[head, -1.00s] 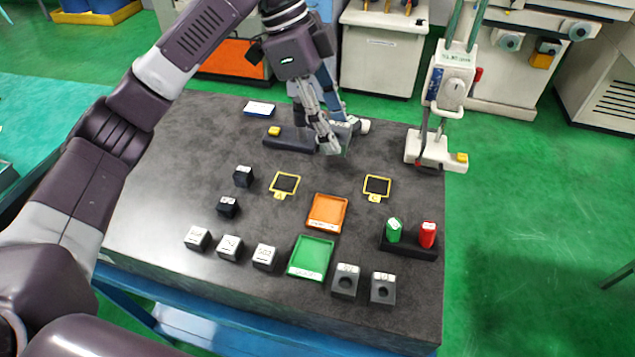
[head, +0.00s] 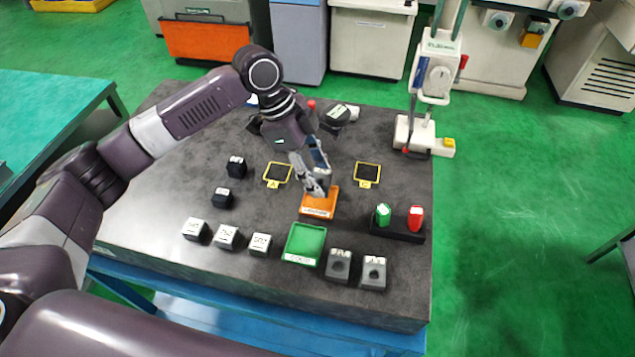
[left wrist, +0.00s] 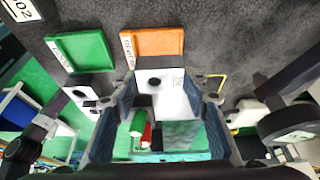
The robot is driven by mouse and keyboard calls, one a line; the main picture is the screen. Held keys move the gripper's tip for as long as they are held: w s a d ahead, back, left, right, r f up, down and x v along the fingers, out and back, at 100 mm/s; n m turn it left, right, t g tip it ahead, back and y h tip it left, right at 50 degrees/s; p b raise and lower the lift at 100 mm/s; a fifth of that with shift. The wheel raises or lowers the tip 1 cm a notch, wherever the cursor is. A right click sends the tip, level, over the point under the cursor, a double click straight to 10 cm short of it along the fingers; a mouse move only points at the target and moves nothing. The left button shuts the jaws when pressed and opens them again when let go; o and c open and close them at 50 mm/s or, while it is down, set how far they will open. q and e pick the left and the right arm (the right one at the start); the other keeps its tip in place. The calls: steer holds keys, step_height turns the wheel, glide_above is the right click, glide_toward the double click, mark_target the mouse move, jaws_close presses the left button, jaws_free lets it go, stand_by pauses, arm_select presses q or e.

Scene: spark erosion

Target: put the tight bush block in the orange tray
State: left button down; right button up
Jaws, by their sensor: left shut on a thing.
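My left gripper (head: 318,190) is shut on a grey block with a light top and a dark round hole (left wrist: 170,98). In the left wrist view the block sits between the two fingers and overlaps the edge of the orange tray (left wrist: 150,40). In the head view the fingers are at the far part of the orange tray (head: 318,208) and mostly hide the block. I cannot tell whether the block touches the tray. The block's label is too small to read. My right gripper is not in view.
A green tray (head: 303,246) lies in front of the orange one, with two grey holed blocks (head: 338,264) (head: 373,271) beside it. Several white-topped blocks (head: 227,236) stand left. A black holder (head: 398,232) carries green and red pieces. Yellow frames (head: 278,174) (head: 367,174) lie behind.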

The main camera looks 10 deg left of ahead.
mark_target(316, 200)
arm_select(q)
step_height(316, 200, down, 3)
steer(key=shift+f+p, duration=0.2)
steer(key=shift+p, duration=0.15)
steer(key=shift+f, duration=0.15)
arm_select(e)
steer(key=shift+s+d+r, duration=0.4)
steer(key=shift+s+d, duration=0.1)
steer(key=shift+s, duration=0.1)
arm_select(q)
steer(key=shift+f, duration=0.15)
steer(key=shift+s+f, duration=0.3)
steer(key=shift+f, duration=0.3)
steer(key=c, duration=1.4)
jaws_free()
steer(key=shift+s+f, duration=0.1)
steer(key=shift+o, duration=1.3)
steer(key=shift+w+f, duration=0.1)
steer(key=shift+w, duration=0.1)
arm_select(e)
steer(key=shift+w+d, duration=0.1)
